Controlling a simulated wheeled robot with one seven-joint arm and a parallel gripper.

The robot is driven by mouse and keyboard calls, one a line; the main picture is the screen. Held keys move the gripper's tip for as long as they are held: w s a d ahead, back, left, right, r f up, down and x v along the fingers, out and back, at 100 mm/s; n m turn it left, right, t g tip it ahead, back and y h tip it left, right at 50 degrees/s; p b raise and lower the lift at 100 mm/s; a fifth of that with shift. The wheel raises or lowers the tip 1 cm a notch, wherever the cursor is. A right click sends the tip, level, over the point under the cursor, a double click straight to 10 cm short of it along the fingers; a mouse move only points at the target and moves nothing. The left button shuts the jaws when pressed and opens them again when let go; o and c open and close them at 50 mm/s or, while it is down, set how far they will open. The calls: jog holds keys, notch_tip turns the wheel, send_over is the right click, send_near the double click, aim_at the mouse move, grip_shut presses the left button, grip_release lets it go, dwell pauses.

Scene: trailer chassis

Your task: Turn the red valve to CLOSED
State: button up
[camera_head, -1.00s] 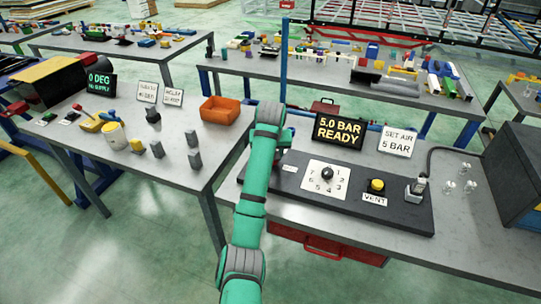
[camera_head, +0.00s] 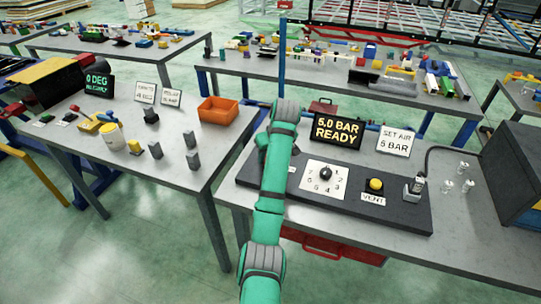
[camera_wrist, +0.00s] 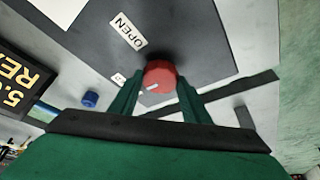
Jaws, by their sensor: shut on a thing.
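The red valve (camera_wrist: 160,73) is a round knob in the upper middle of the wrist view, with a white mark on its near edge. My gripper (camera_wrist: 158,84) has one finger on each side of the knob and is shut on it. A smaller label (camera_wrist: 118,78) is left of the knob, too small to read. In the head view my arm hides the valve and my gripper.
The panel also bears a numbered dial (camera_head: 325,179), a yellow VENT button (camera_head: 375,185) and a grey fitting (camera_head: 414,189). Signs reading 5.0 BAR READY (camera_head: 337,130) and SET AIR 5 BAR (camera_head: 397,140) stand behind. A blue knob (camera_wrist: 90,100) is left of my gripper in the wrist view.

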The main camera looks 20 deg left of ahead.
jog(key=shift+r, duration=0.1)
jog(key=o, duration=1)
jog(key=shift+o, duration=0.2)
